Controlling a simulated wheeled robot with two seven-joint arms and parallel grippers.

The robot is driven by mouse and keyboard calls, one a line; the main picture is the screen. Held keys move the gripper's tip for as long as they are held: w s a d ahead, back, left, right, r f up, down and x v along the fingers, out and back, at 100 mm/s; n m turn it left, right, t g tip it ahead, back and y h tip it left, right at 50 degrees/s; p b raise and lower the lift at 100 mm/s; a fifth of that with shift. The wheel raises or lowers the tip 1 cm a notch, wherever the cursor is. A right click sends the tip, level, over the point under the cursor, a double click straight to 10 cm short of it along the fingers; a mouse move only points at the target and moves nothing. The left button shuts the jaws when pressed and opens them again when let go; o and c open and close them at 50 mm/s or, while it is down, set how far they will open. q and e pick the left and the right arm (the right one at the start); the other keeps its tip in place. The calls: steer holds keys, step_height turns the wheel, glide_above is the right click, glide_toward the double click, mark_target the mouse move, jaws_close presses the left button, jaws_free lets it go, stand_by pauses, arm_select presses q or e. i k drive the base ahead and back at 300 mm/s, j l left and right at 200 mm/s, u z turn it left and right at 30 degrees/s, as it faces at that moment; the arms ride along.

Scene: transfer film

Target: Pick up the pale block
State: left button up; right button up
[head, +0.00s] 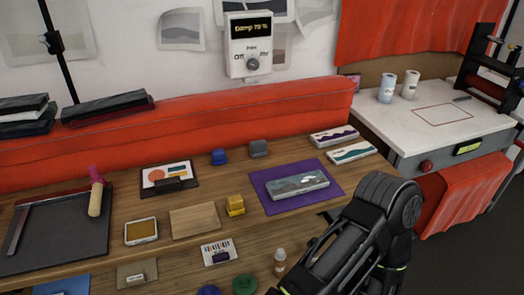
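Several things could be the pale block, and I cannot tell which one is meant. A flat pale wooden piece (195,221) lies on the wooden bench, left of a yellow block (235,205). A pale grey block with a picture on its top (298,185) lies on a purple mat (273,206). A small grey block (258,148) sits farther back, beside a blue one (219,157). My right arm comes in at the lower right, and its gripper is outside the picture. My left gripper is not in view.
A dark tray (83,260) with a pink-handled roller (95,195) is at the left. An amber pad (141,231), a small bottle (280,258) and two long boxes (335,136) are also on the bench. A white side table (425,120) stands at the right.

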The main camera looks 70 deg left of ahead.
mark_target(258, 148)
steer(key=u, duration=1.5)
